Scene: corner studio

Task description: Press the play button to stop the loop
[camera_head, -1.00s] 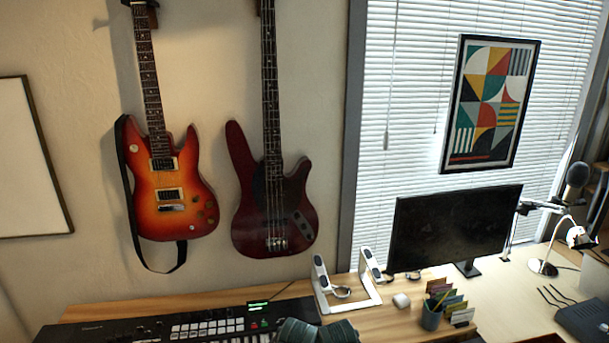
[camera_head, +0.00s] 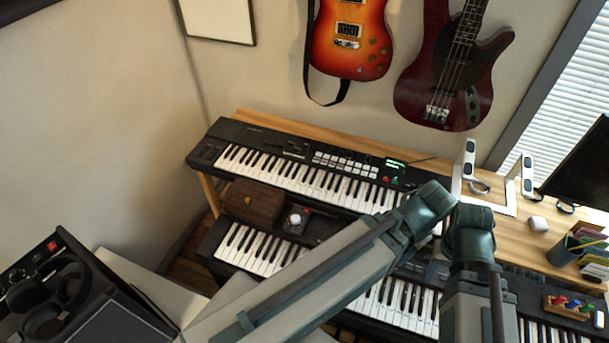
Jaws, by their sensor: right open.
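The upper black keyboard (camera_head: 300,175) stands on the wooden desk. At its right end is a small lit green screen (camera_head: 396,163), with a red button (camera_head: 386,179) and a green button (camera_head: 395,181) just below it. The green one looks like the play button; its marking is too small to read. My two arms come up from below and bend just right of and below these buttons. My left gripper cannot be made out.
A lower keyboard (camera_head: 245,250) bears a brown wooden box (camera_head: 254,203) and a small device with a white knob (camera_head: 296,219). A white stand (camera_head: 468,165), a pen cup (camera_head: 562,252) and a monitor (camera_head: 585,165) are at right. An amplifier (camera_head: 60,290) with headphones is lower left.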

